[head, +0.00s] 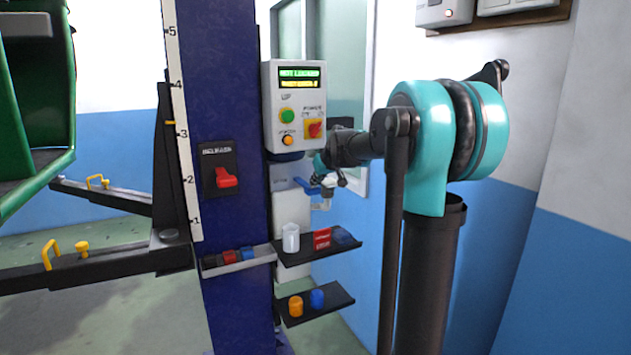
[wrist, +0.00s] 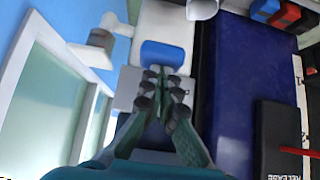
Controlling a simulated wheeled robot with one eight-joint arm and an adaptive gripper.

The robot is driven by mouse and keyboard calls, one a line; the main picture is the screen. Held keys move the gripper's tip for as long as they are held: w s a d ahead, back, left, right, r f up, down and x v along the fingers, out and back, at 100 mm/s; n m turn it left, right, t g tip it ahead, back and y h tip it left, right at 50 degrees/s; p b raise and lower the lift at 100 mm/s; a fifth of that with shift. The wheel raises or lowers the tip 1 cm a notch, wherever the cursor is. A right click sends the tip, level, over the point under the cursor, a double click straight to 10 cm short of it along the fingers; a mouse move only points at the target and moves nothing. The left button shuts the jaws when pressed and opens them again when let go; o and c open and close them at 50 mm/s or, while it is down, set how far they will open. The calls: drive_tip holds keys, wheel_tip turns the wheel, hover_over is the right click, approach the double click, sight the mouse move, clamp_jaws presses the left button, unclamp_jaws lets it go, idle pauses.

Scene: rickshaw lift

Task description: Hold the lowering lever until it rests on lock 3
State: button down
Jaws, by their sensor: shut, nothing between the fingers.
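The lowering lever, with a blue handle (head: 306,187), sits low on the right side of the dark blue lift post (head: 232,120). The blue handle also shows in the wrist view (wrist: 165,53), just beyond my fingertips. My gripper (head: 328,183) is shut and empty beside it. In the wrist view my fingertips (wrist: 160,75) are together and overlap the handle's near edge; I cannot tell whether they touch it. The height scale (head: 182,120) runs 1 to 5, and an orange pointer (head: 170,122) stands slightly above 3. The control box's green display (head: 299,73) seems to read "NOT LOCKED".
A red release switch (head: 226,178) is on the post's front. Lift arms (head: 100,268) extend left under a green vehicle (head: 38,120). A window and wall stand behind.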

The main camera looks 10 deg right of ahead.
sight(315, 194)
drive_tip(key=shift+f, duration=0.1)
drive_tip(key=shift+s+f+t+y, duration=0.2)
drive_tip(key=shift+f+t, duration=0.4)
drive_tip(key=shift+f, duration=0.4)
drive_tip(key=shift+s+f+t+y, duration=0.1)
drive_tip(key=shift+f+t+y, duration=0.1)
drive_tip(key=shift+f+t, duration=0.6)
wheel_tip(315, 194, down, 2)
drive_tip(key=shift+w+f+t, duration=0.1)
drive_tip(key=shift+f+t, duration=0.15)
drive_tip(key=shift+t, duration=0.25)
drive_tip(key=shift+r, duration=0.8)
